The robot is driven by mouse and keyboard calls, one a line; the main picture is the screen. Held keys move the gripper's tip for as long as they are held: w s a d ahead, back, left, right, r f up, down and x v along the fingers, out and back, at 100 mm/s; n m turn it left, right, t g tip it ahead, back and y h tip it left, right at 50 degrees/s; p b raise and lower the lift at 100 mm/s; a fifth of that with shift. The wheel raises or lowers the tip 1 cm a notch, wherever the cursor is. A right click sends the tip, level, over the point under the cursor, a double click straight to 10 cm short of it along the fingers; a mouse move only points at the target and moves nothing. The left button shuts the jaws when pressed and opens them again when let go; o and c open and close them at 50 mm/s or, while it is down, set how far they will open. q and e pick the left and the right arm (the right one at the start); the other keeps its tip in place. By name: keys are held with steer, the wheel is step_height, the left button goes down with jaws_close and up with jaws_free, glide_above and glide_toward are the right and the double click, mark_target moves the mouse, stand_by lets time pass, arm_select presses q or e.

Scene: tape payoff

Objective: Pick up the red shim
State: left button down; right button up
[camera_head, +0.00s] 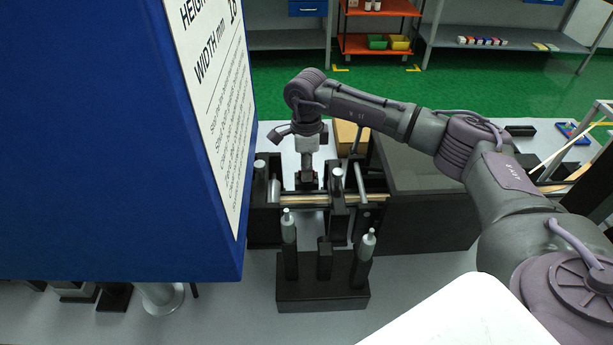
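I cannot make out a red shim with certainty in the head view. My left arm and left gripper are not in view.
A large blue panel (90,150) with a white printed label (215,100) blocks the left side. Upright posts with pale tips (288,228) stand at the fixture's front. A dark box (425,222) stands to its right. A blue tray (573,132) lies at the far right.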

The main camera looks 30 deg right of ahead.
jaws_close()
